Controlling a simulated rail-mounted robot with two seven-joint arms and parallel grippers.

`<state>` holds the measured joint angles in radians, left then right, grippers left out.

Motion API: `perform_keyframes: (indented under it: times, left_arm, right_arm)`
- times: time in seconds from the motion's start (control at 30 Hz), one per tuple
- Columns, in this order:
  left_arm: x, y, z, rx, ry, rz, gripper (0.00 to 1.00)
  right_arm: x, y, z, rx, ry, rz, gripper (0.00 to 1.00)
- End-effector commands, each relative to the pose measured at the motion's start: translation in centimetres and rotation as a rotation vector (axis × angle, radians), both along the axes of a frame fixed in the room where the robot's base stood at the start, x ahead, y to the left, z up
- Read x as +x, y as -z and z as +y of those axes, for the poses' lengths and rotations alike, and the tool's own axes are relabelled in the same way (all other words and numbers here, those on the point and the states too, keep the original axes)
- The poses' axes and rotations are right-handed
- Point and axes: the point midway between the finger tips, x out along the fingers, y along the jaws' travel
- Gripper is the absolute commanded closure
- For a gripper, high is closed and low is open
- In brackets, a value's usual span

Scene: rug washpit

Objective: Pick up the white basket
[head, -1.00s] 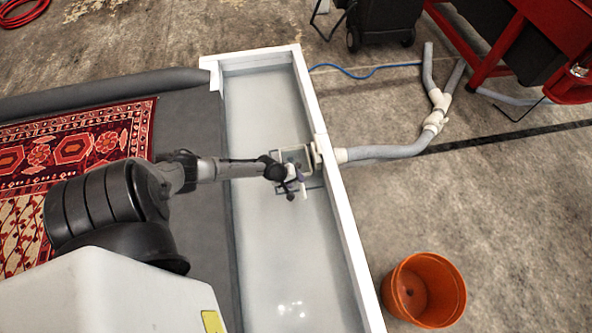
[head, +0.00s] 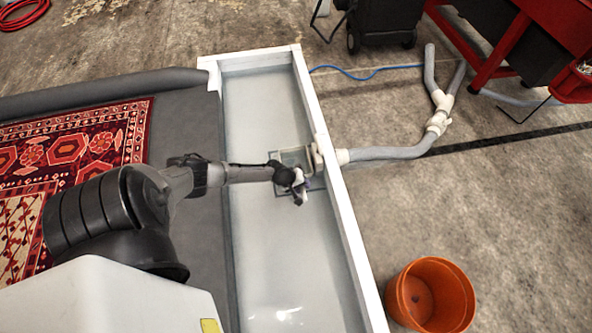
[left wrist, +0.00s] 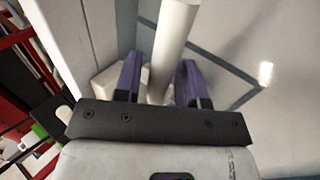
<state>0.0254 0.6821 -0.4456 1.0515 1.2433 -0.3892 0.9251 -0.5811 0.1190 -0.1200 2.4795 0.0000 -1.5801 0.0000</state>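My left gripper (head: 298,188) is over the drain end of the pale trough. In the left wrist view its two purple fingers (left wrist: 158,80) stand apart, with a white upright rod (left wrist: 172,35) between them. Small gaps seem to show on both sides of the rod, so the gripper looks open around it. The rod may be the white basket's handle. My right gripper is not in view.
The trough's white rim (head: 345,225) runs along the right of my left arm. A grey drain pipe (head: 390,152) leaves through it. An orange bucket (head: 430,295) stands on the floor at right. A red patterned rug (head: 75,150) lies at left.

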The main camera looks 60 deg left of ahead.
Motion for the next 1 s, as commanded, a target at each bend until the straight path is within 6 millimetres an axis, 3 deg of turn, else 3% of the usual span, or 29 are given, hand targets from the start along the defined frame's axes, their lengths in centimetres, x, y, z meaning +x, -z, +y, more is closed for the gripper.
perform_keyframes:
  times: [0.37,0.67,1.0]
  left_arm:
    - [0.0,0.0,0.0,0.000,0.000,0.000,0.99]
    - [0.1,-0.6,0.0,0.001,0.001,-0.002,1.00]
    - [0.1,-5.6,0.0,0.001,0.001,-0.002,1.00]
  right_arm:
    - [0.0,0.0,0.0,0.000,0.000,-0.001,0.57]
    - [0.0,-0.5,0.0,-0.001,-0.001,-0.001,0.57]
    - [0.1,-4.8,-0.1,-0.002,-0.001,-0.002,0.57]
